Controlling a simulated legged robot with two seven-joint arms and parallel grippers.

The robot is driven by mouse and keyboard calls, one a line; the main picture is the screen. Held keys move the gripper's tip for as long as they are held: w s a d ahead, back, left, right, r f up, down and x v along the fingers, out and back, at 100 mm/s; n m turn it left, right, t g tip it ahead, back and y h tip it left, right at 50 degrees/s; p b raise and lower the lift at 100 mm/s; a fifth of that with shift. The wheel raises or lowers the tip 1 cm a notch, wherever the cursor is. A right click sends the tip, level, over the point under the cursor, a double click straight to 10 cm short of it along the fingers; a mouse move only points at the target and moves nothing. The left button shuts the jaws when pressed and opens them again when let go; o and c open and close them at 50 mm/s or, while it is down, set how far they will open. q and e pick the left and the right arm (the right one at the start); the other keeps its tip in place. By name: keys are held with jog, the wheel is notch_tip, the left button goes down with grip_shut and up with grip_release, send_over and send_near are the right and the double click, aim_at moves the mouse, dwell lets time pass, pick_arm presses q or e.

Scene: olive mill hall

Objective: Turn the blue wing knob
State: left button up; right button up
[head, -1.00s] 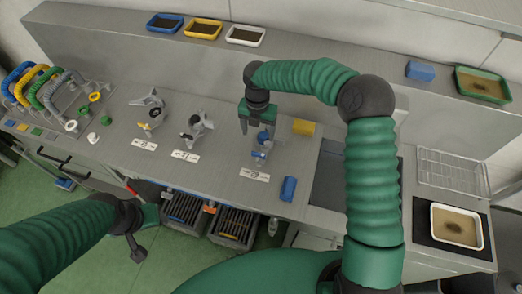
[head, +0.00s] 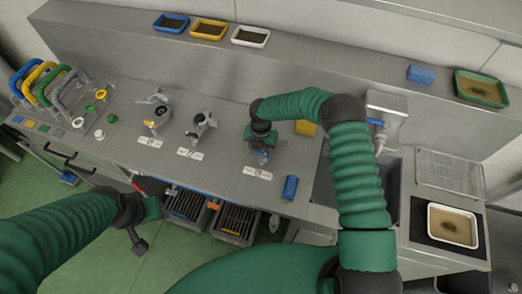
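The blue wing knob (head: 261,153) sits on its grey fitting on the steel counter, behind a small white label. Only a little blue shows under my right gripper (head: 260,146), which points down right over it and hides most of it. I cannot tell whether the fingers touch the knob or how wide apart they are. My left gripper (head: 146,226) is low at the left, in front of the counter and far from the knob; its fingers do not show clearly.
Two other wing-knob fittings (head: 200,126) (head: 157,115) stand to the left. A sink (head: 325,180) with a tap is at the right. Crates (head: 236,222) stand below the counter.

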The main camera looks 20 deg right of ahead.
jog(key=c, duration=0.5)
jog(key=shift+d, duration=0.15)
jog(key=c, duration=0.4)
jog(key=shift+c, duration=0.3)
